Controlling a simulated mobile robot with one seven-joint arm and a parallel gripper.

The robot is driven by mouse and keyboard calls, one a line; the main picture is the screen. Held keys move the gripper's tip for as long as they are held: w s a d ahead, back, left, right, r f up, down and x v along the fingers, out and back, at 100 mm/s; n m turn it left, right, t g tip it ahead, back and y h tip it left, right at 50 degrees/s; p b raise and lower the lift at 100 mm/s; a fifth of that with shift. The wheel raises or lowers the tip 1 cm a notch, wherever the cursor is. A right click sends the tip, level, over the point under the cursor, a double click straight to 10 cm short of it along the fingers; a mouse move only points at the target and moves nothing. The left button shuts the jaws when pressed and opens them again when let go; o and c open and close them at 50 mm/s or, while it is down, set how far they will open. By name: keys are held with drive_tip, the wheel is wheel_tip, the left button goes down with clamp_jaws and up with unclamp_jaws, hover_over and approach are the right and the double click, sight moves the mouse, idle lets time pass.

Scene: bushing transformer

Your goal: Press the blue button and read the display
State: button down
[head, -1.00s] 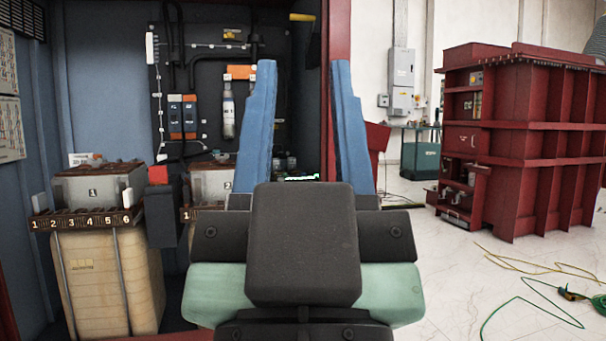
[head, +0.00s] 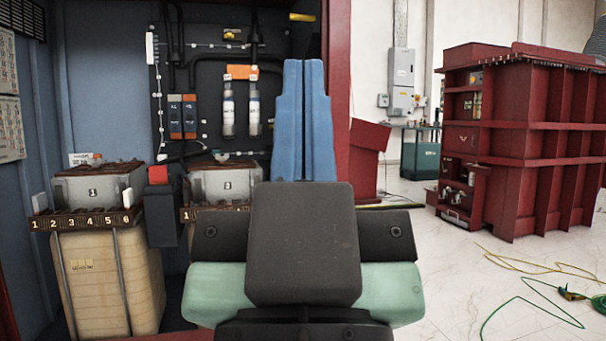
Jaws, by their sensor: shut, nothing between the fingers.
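My gripper (head: 304,66) stands in the middle of the head view. Its two blue fingers point up and are pressed together with nothing between them. No blue button can be made out; the gripper covers part of the scene behind it. A display with green glowing marks, seen earlier between the fingers, is now hidden behind them. I cannot tell how far the fingertips are from the cabinet's back panel (head: 205,90).
On the left, two transformer units with grey tops (head: 98,186) and numbered terminal strips stand in the cabinet. A red post (head: 338,90) edges the cabinet. A large red tank (head: 530,150) stands at right. Yellow and green cables (head: 520,300) lie on the pale floor.

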idle(0.8)
wheel_tip(320, 180, up, 52)
drive_tip(key=p, duration=5.1)
drive_tip(key=shift+f+p, duration=0.2)
drive_tip(key=shift+p, duration=0.1)
